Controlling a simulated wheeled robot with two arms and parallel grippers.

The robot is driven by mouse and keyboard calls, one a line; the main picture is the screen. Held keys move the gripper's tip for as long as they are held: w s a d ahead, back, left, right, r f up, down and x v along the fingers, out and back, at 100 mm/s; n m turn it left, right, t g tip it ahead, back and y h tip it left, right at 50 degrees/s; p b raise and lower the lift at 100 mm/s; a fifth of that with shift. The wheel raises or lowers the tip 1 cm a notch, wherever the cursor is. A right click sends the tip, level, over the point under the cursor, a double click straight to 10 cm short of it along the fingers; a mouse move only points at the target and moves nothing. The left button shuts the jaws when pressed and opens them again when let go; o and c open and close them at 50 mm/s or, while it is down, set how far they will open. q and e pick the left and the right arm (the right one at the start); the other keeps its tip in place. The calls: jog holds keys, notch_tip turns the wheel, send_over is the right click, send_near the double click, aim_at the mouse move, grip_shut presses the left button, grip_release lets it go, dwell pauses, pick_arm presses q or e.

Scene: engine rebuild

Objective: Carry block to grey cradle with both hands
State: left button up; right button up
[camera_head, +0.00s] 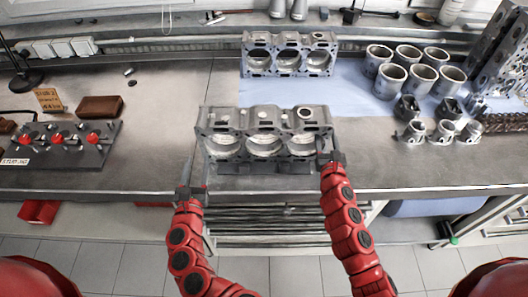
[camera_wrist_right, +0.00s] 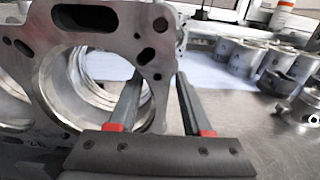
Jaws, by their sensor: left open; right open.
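The grey metal engine block (camera_head: 263,118), with large round bores in its front, stands upright near the front edge of the bench. Its bored face fills the left of the right wrist view (camera_wrist_right: 110,25). My left gripper (camera_head: 190,175) is open and empty at the block's left end, near its lower corner. My right gripper (camera_head: 329,152) is open at the block's right end. In the right wrist view, one finger of this gripper (camera_wrist_right: 158,95) overlaps the bored face and the other is beyond its right edge. A low grey support shows under the block; I cannot tell whether it is the cradle.
A similar block (camera_head: 288,60) stands behind on a blue mat (camera_head: 345,98). Several cylinder liners (camera_head: 391,80) and pistons (camera_head: 445,130) stand to the right. A stud fixture with red knobs (camera_head: 60,145) is at left. Bare bench lies left of the front block.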

jog(key=s, duration=1.1)
jog(key=shift+d, duration=0.1)
